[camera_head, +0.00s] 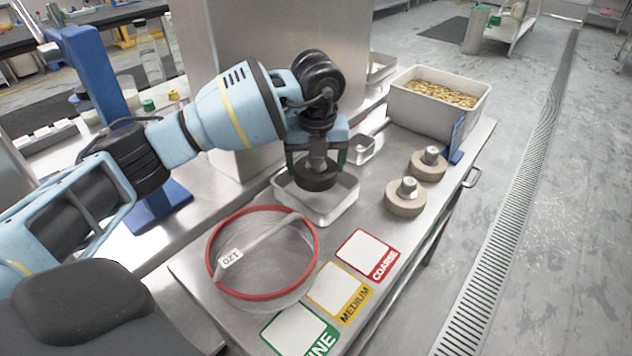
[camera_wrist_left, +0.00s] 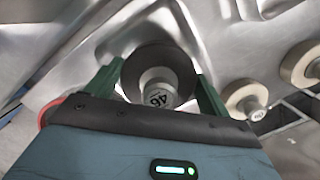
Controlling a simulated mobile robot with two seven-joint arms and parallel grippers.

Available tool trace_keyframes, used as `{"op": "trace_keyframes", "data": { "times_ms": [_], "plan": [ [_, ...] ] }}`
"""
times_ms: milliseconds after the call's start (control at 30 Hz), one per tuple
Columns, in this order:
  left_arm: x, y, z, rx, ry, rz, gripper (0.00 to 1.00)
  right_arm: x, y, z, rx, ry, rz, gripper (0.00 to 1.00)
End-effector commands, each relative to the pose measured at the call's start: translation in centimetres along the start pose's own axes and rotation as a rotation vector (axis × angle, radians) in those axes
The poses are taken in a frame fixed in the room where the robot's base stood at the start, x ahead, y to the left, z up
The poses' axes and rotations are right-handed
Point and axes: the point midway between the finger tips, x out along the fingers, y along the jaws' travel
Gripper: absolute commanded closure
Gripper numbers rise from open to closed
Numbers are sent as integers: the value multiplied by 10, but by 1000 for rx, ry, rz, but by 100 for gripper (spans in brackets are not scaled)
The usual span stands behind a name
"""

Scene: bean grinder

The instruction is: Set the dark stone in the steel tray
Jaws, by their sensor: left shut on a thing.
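The dark stone (camera_head: 316,175) is a dark round disc with a metal knob on top. My left gripper (camera_head: 317,158) is shut on it, with green fingers on either side. In the head view it appears over the steel tray (camera_head: 340,210), a shallow rectangular tray on the steel table. I cannot tell whether the stone touches the tray's floor. In the left wrist view the stone (camera_wrist_left: 158,75) sits between the fingers, and its knob reads "46". My right gripper is not in view.
Two pale stones with metal knobs (camera_head: 405,197) (camera_head: 429,163) stand right of the tray. A red-rimmed sieve (camera_head: 314,235) lies in front. Cards for coarse (camera_head: 366,255), medium (camera_head: 338,291) and fine (camera_head: 295,332) line the front. A bin of beans (camera_head: 440,108) stands behind.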

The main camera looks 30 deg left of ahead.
Motion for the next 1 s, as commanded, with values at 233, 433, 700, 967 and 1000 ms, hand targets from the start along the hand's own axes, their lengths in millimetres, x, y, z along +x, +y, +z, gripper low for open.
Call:
{"op": "trace_keyframes", "data": {
  "times_ms": [233,433,700,967,1000],
  "plan": [
    [6,0,0,0,-2,-2,60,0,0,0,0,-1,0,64],
    [33,0,-5,0,-2,-1,60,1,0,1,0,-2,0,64],
    [49,-1,-7,0,-4,-4,60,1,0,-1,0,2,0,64],
    [52,-1,-7,1,-3,-4,60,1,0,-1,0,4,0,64],
    [52,0,-8,1,-2,-1,15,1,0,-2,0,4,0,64]
  ]
}}
